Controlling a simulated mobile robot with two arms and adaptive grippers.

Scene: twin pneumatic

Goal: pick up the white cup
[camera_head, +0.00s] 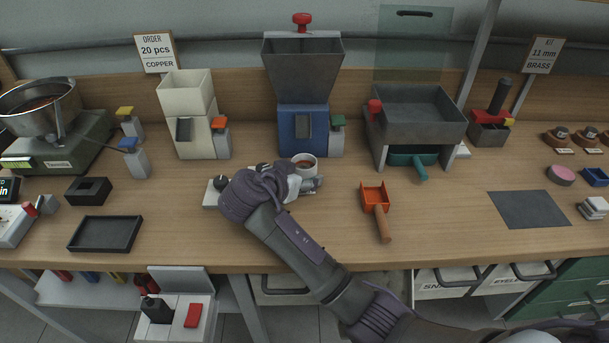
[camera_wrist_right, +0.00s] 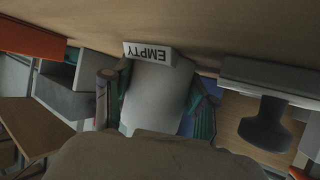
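The white cup (camera_head: 304,171) has a brownish inside and stands in front of the blue machine on the bench. My right gripper (camera_head: 308,186) is at its near side in the head view, pointing right, with my wrist over the bench to the left. In the right wrist view the two fingers of my right gripper (camera_wrist_right: 160,100) are apart, with a pale grey-white shape between them. My left gripper is not in view.
A white base (camera_head: 211,196) with dark knobs lies beside my wrist. The blue machine (camera_head: 303,117) stands behind the cup. An orange scoop (camera_head: 375,195) lies to the right, and a black tray (camera_head: 106,234) to the left. A small "EMPTY" label (camera_wrist_right: 149,52) shows upside down in the wrist view.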

